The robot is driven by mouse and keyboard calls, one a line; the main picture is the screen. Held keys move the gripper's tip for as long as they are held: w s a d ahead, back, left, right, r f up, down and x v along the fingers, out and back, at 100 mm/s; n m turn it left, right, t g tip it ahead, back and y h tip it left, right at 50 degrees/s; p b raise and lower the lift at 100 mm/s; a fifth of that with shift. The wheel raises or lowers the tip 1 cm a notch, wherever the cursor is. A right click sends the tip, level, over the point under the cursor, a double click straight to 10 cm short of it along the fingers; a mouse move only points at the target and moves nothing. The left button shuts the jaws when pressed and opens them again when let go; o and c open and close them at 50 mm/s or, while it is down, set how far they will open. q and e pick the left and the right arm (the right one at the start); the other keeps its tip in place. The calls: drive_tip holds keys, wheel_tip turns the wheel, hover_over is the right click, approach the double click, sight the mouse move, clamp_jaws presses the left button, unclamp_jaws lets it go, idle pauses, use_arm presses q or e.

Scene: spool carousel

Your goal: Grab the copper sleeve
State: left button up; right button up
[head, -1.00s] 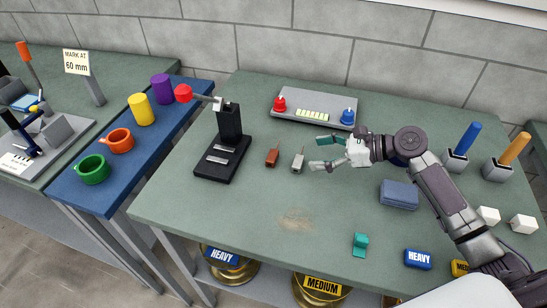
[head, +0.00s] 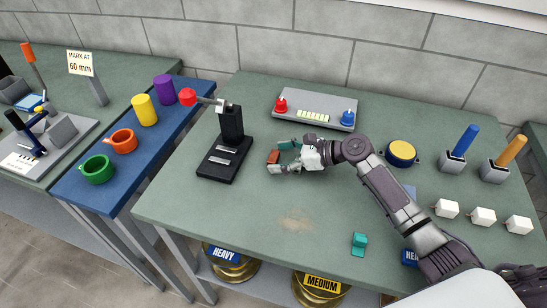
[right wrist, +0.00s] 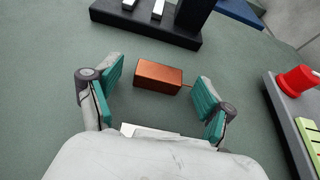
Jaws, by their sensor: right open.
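The copper sleeve (head: 273,156) is a small copper-brown block lying on the green table, just right of the black stand. My right gripper (head: 281,157) is open with its teal-padded fingers on either side of the sleeve. In the right wrist view the sleeve (right wrist: 158,77) lies between and slightly beyond the two open fingertips (right wrist: 160,88), with a gap on both sides. A pale block (right wrist: 150,132) shows partly at the palm's edge, mostly hidden by the gripper. My left gripper is not in view.
The black stand (head: 225,160) with a red-ended arm is close left of the sleeve. A grey panel (head: 316,108) with red and blue knobs stands behind. A teal piece (head: 358,243) lies near the front edge.

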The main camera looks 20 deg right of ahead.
drive_tip(key=c, duration=1)
drive_tip(key=shift+c, duration=0.2)
